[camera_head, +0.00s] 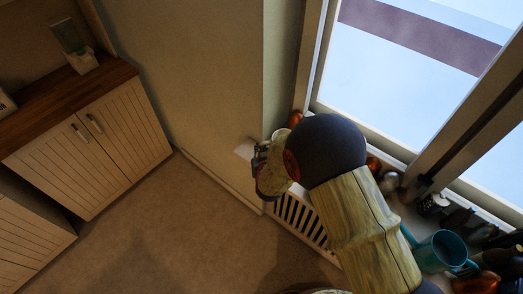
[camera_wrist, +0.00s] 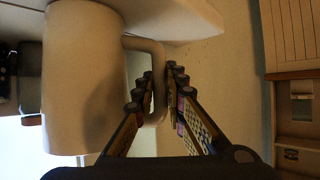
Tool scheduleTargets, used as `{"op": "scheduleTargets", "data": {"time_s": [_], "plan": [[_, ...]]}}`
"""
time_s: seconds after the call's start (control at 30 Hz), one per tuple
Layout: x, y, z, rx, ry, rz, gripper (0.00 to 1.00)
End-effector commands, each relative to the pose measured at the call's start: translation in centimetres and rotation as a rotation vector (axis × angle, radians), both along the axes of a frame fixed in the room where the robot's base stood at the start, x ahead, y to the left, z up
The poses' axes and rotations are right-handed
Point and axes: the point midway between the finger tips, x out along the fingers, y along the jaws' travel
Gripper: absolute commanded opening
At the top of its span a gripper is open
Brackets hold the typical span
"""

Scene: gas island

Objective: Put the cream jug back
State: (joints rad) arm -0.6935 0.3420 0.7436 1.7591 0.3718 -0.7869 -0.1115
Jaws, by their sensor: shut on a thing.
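The cream jug (camera_wrist: 82,85) fills the left of the wrist view, which appears upside down. Its handle (camera_wrist: 158,88) passes between the fingers of my gripper (camera_wrist: 161,82), which is shut on it. A pale slab (camera_wrist: 190,18) lies at the jug's base end in the wrist view. I cannot tell whether the jug touches it.
A slatted radiator (camera_head: 300,217) stands below the window. The sill to the right is crowded with bottles and a teal mug (camera_head: 442,251). A wooden-topped cabinet (camera_head: 88,135) stands at the left. The floor (camera_head: 165,235) between is clear.

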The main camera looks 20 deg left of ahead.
Motion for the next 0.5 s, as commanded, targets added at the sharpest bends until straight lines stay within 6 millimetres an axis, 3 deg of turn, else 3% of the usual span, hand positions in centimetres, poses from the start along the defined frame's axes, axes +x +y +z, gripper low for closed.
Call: {"op": "scheduleTargets", "data": {"time_s": [0.33,0.5], "plan": [[-0.02,-0.02,-0.12,0.000,0.001,0.000,0.30],[-0.02,-0.02,-0.12,0.000,0.001,0.000,0.31]]}}
